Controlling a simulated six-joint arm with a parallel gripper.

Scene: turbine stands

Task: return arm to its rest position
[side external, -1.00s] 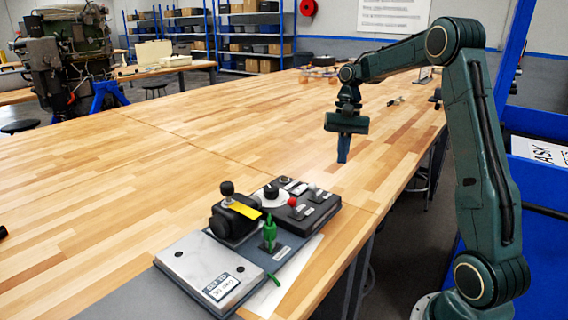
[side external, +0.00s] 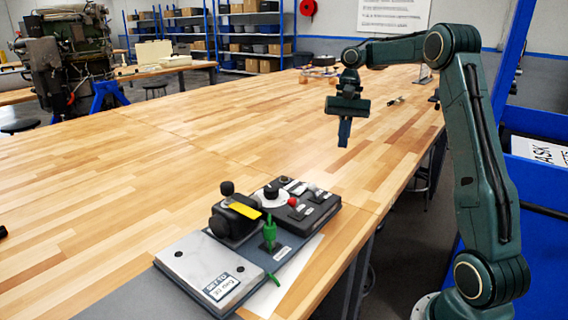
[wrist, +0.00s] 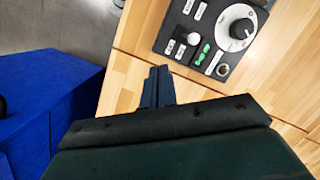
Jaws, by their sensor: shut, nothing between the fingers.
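My gripper (side external: 344,132) hangs in the air above the right part of the wooden table, fingers pointing down. Its blue fingers are together with nothing between them. In the wrist view the shut fingers (wrist: 158,86) show above the dark gripper body, over the table's edge. My arm is raised and bent, with its base at the lower right of the side view.
A control panel (side external: 315,205) with knobs and a green lever (side external: 269,233) sits at the table's near edge; part of it shows in the wrist view (wrist: 212,40). The wooden table (side external: 150,165) is mostly clear. Blue bins (side external: 540,190) stand at the right, off the table.

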